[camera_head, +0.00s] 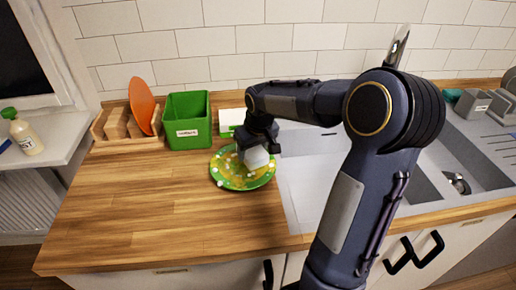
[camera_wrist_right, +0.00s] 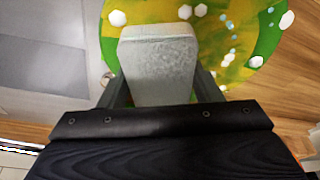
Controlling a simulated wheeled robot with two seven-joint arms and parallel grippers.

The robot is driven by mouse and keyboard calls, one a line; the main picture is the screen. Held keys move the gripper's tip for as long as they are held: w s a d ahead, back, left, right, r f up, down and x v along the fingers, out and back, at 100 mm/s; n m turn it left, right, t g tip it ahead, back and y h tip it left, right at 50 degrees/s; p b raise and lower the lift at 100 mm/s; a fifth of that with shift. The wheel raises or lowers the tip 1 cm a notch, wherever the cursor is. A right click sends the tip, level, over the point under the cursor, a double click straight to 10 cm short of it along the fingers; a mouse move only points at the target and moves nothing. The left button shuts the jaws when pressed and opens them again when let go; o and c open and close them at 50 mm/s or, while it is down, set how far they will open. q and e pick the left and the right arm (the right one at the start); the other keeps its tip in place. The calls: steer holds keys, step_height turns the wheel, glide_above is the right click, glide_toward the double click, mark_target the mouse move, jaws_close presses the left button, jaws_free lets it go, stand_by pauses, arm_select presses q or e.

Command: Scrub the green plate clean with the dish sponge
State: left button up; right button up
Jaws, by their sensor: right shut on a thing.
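The green plate (camera_head: 231,181) lies on the wooden counter beside the sink, with yellow smears and white foam bits on it. In the right wrist view the plate (camera_wrist_right: 235,68) fills the upper part, with yellow patches and white and pale blue bits. My right gripper (camera_head: 258,143) is over the plate and shut on a pale grey dish sponge (camera_head: 256,158). The sponge also shows in the right wrist view (camera_wrist_right: 158,65), between the fingers and over the plate; whether it touches the plate is unclear. My left gripper is not in view.
A green bin (camera_head: 188,127) and a wooden rack (camera_head: 112,124) with an orange plate (camera_head: 142,104) stand behind on the left. The sink (camera_head: 302,190) is to the right. The counter (camera_head: 150,205) left of the plate is clear.

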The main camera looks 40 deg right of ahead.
steer(key=shift+w+a+f, duration=0.1)
steer(key=shift+w+a, duration=0.05)
steer(key=shift+a, duration=0.7)
steer(key=shift+w+a+f, duration=0.1)
steer(key=shift+w+a, duration=0.05)
steer(key=shift+a, duration=0.65)
